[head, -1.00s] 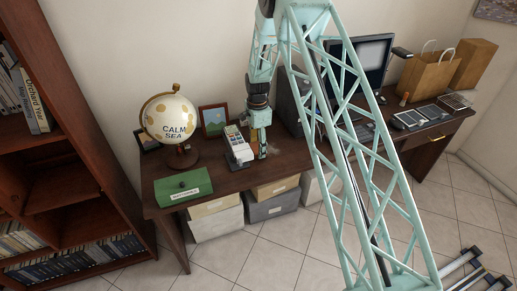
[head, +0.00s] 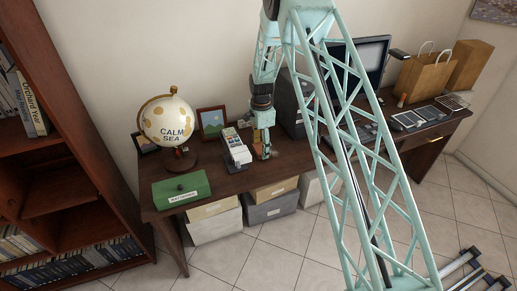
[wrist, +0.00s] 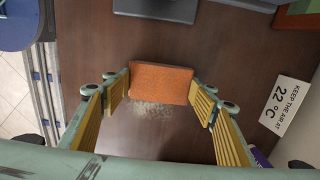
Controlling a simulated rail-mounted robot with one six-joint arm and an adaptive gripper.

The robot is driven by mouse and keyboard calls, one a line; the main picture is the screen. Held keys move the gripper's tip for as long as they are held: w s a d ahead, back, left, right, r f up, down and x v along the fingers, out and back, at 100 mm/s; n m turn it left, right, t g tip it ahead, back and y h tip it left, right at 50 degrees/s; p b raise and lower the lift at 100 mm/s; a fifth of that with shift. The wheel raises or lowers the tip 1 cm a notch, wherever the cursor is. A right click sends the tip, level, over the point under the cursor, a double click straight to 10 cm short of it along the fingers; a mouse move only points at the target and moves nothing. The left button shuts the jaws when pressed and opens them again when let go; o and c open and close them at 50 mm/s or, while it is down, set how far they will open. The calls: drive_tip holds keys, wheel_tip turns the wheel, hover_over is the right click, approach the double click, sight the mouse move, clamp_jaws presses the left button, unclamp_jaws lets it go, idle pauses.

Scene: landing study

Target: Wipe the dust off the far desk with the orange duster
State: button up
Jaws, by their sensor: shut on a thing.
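The orange duster (wrist: 160,84) is between the two fingers of my gripper (wrist: 161,100) in the wrist view, and the gripper is shut on it. A pale grey dust patch (wrist: 150,109) lies on the brown desk top (wrist: 80,45), right beside the duster's lower edge in that view. The duster cannot be made out there. I cannot tell whether the duster touches the desk.
A monitor (head: 360,62) and paper bag (head: 424,75) stand to the right. A temperature sign (wrist: 286,103) lies near the duster in the wrist view.

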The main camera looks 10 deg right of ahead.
sight(275, 148)
drive_tip(key=shift+d, duration=0.15)
idle(0.3)
drive_tip(key=shift+w+d+f, duration=0.1)
drive_tip(key=shift+w+d, duration=0.05)
drive_tip(key=shift+d, duration=0.95)
drive_tip(key=shift+d, duration=0.15)
drive_tip(key=shift+d, duration=0.2)
drive_tip(key=shift+w+d, duration=0.2)
drive_tip(key=shift+d, duration=0.85)
drive_tip(key=shift+d, duration=0.15)
drive_tip(key=shift+w+d+b, duration=0.25)
drive_tip(key=shift+d+b, duration=0.05)
drive_tip(key=shift+d, duration=0.8)
drive_tip(key=shift+a, duration=0.1)
